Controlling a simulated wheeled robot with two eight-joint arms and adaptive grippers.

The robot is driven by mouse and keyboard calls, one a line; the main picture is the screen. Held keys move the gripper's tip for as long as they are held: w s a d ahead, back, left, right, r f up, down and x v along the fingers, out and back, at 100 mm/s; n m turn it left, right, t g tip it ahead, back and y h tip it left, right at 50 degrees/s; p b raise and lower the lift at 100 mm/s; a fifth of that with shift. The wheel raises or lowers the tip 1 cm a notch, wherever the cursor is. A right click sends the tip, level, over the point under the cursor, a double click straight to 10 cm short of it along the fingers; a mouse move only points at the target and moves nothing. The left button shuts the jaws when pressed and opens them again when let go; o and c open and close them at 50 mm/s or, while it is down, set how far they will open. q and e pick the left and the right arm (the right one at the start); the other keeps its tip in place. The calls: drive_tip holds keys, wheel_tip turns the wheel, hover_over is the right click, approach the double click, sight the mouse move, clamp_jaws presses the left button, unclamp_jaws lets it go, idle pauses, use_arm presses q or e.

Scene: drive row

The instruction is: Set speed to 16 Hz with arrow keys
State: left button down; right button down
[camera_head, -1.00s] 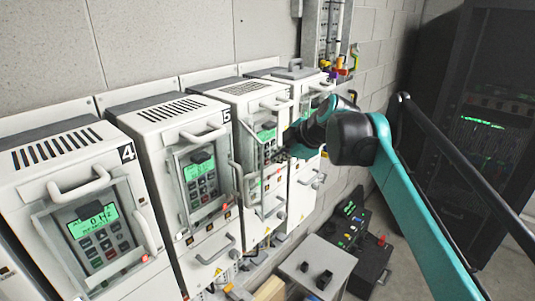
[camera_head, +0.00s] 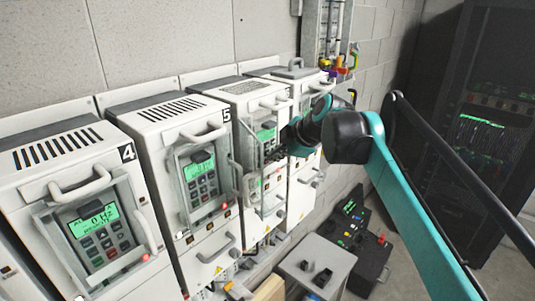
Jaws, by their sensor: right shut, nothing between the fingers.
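Several white drive cabinets stand in a row, each with a keypad panel and a green display. My right gripper (camera_head: 284,142) is shut and empty, in front of the third cabinet's keypad (camera_head: 268,145). Its fingertips are small in view, and I cannot tell whether they touch a key. That cabinet's green display (camera_head: 266,134) shows beside the gripper, too small to read. The display on drive 4 (camera_head: 94,220) reads 0 Hz. The display on drive 5 (camera_head: 200,167) is too small to read. My left gripper is not in view.
Metal handles (camera_head: 205,136) and guard frames stick out from the cabinet fronts. A grey box (camera_head: 318,262) and a black case with coloured buttons (camera_head: 357,237) stand on the floor at the lower right. A dark server rack (camera_head: 480,130) is at the right.

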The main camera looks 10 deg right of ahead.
drive_tip(key=shift+w+a, duration=0.15)
drive_tip(key=shift+w, duration=0.1)
drive_tip(key=shift+s, duration=0.15)
idle(0.5)
drive_tip(key=shift+s+d, duration=0.5)
idle(0.4)
drive_tip(key=shift+a+p, duration=0.1)
drive_tip(key=shift+p, duration=0.2)
drive_tip(key=shift+w+a, duration=0.2)
drive_tip(key=shift+w, duration=0.2)
